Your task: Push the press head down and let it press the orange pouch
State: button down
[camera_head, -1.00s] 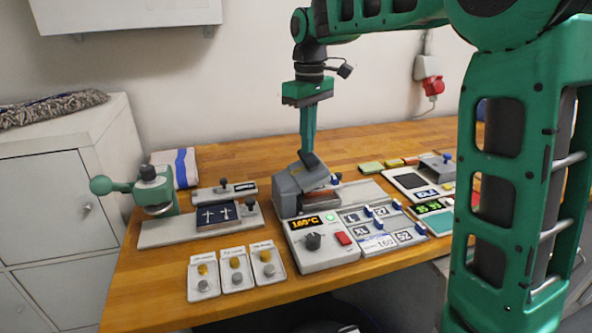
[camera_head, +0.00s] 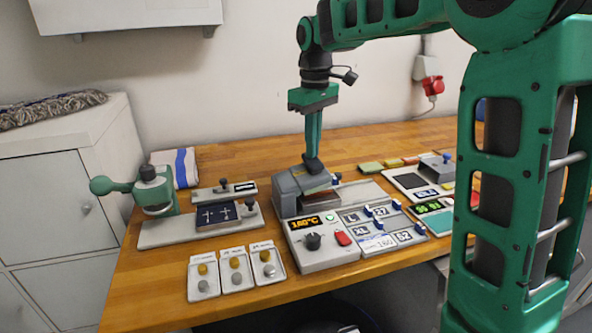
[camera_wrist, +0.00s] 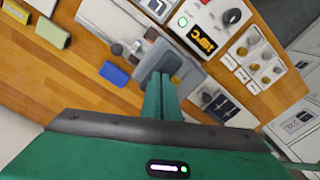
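The grey heat press (camera_head: 284,194) stands mid-bench behind its control panel, and it also shows in the wrist view (camera_wrist: 190,72). Its press head (camera_head: 309,182) sits low over the base. My gripper (camera_head: 313,164) points down with its fingers together, nothing visible between them. The fingertips are at the top of the press head and appear to touch it; the wrist view also shows the fingers (camera_wrist: 160,82) over it. I cannot clearly make out the orange pouch; the space under the head is mostly hidden.
The control panel (camera_head: 319,252) has a 180°C display, a dark knob and a red button. Labelled tiles (camera_head: 383,228) lie to its right. Three small trays (camera_head: 235,280) stand front left. A green-handled clamp (camera_head: 155,190) and a dark plate (camera_head: 217,215) are further left.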

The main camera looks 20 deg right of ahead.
jog(key=shift+d+f, duration=0.2)
jog(key=shift+f, duration=0.25)
jog(key=shift+d+f, duration=0.2)
jog(key=shift+f, duration=0.25)
jog(key=shift+r, duration=0.15)
dwell(0.4)
notch_tip(320, 180, up, 13)
dwell(1.8)
dwell(0.3)
jog(key=s+d+f+m, duration=0.4)
jog(key=s+f, duration=0.3)
jog(key=s, duration=0.4)
jog(key=s+d+f+m, duration=0.4)
jog(key=s+d+f, duration=0.2)
jog(key=s, duration=0.6)
jog(key=s+d+f+m, duration=0.4)
jog(key=s+d+f, duration=0.1)
jog(key=s+f, duration=0.5)
jog(key=shift+s, duration=0.75)
